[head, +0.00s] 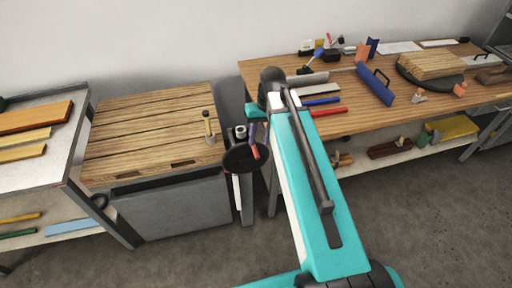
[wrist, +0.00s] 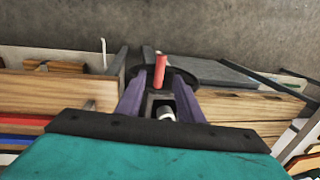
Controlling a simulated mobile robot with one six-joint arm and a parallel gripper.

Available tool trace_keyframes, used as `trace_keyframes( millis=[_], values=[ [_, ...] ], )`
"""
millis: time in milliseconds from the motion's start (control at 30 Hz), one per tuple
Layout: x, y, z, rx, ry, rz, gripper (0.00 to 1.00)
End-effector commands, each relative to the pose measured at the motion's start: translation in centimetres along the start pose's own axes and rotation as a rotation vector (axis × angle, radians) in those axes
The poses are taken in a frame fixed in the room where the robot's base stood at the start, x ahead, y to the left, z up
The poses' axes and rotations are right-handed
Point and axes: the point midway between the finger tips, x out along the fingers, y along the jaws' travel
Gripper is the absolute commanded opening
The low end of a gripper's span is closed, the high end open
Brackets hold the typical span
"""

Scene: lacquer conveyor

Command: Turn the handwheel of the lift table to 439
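The lift table (head: 185,207) is a grey box with a wooden plank top, left of centre in the head view. Its dark round handwheel (head: 236,163) is at its right side, with a red handle (head: 256,152). My gripper (head: 254,137) is at the handle, its purple fingers pointing down towards the wheel. In the wrist view the red handle (wrist: 161,73) stands between the tips of my two purple fingers (wrist: 160,88), with a visible gap on either side. The handwheel's dark rim (wrist: 204,73) is behind. No reading of 439 or any other number is legible.
A long wooden workbench (head: 352,110) with tools is to the right. A metal table (head: 50,166) with boards is at the left. Open floor (head: 430,210) lies in front.

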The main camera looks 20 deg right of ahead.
Motion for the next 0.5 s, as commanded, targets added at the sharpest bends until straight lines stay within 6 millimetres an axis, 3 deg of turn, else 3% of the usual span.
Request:
trace_keyframes(
  millis=[500],
  values=[
    [4.3, 0.0, 0.0, 0.000, -0.002, 0.000, 0.34]
  ],
)
